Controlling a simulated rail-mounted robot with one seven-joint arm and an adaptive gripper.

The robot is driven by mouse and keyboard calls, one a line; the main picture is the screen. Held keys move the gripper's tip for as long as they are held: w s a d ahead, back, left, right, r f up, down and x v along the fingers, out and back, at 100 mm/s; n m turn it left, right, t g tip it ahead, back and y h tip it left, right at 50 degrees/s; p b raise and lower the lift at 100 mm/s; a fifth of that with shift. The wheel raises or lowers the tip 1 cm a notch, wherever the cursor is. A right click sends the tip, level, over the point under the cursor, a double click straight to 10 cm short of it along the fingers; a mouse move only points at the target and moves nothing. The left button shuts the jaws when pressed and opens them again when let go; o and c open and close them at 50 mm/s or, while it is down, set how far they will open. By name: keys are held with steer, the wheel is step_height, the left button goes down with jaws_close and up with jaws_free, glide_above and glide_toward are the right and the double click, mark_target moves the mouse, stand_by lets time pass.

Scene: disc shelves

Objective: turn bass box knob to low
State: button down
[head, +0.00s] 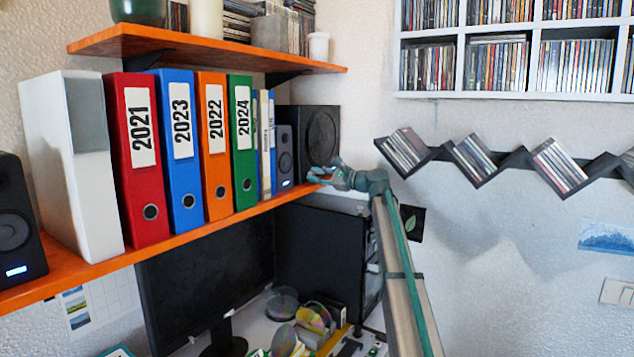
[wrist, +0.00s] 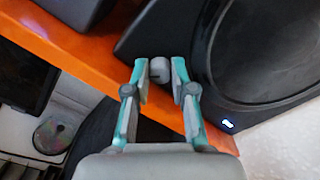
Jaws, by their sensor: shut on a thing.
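The bass box (head: 322,125) is a black speaker with a large round cone. It stands at the far end of the orange shelf, and it fills the upper right of the wrist view (wrist: 190,30). Its small grey round knob (wrist: 160,68) is at the front lower corner, beside the cone. A short dark mark shows on the knob's face; I cannot read its setting. My gripper (wrist: 162,80) is shut on the knob, one fingertip on each side. In the head view my gripper (head: 322,175) is at the box's lower front, and the knob is hidden.
A small speaker (head: 285,155) and several binders (head: 183,140) stand left of the box on the orange shelf (head: 165,240). A blue-white light (wrist: 228,123) glows on the box's front. The monitor (head: 205,285) and black case (head: 320,250) are below. A zigzag disc rack (head: 510,160) hangs right.

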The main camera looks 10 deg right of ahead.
steer(key=shift+f+n+b, duration=0.1)
steer(key=shift+n+b, duration=0.4)
steer(key=shift+n, duration=0.4)
steer(key=c, duration=1)
jaws_free()
steer(key=shift+s, duration=0.1)
steer(key=shift+v, duration=3.95)
